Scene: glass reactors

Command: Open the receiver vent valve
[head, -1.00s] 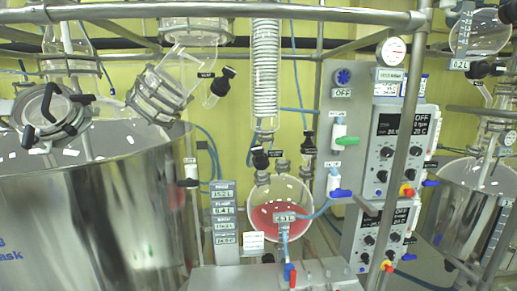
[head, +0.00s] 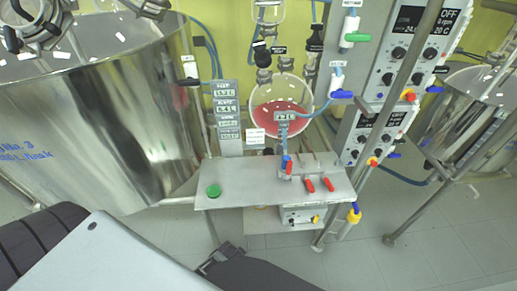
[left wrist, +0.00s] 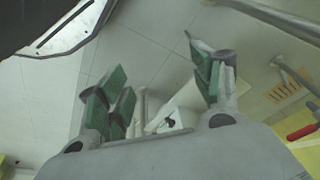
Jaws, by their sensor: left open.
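The receiver is a round glass flask (head: 281,108) with red liquid in the head view. Two black-knobbed valves, one at the left (head: 262,55) and one at the right (head: 315,40), stand above its neck. Their small labels are too blurred to read, so I cannot tell which is the vent valve or how it is set. My left gripper (left wrist: 160,85) shows in the left wrist view, with its green-padded fingers spread and nothing between them. Nothing of the receiver can be made out in that view. My right gripper is not in view.
A steel bench (head: 250,193) with a green button (head: 214,191) and red-handled valves (head: 318,185) stands below the flask. A large steel vessel (head: 95,120) fills the left. Control boxes (head: 410,45) and a slanted post stand at the right. Floor is clear at lower right.

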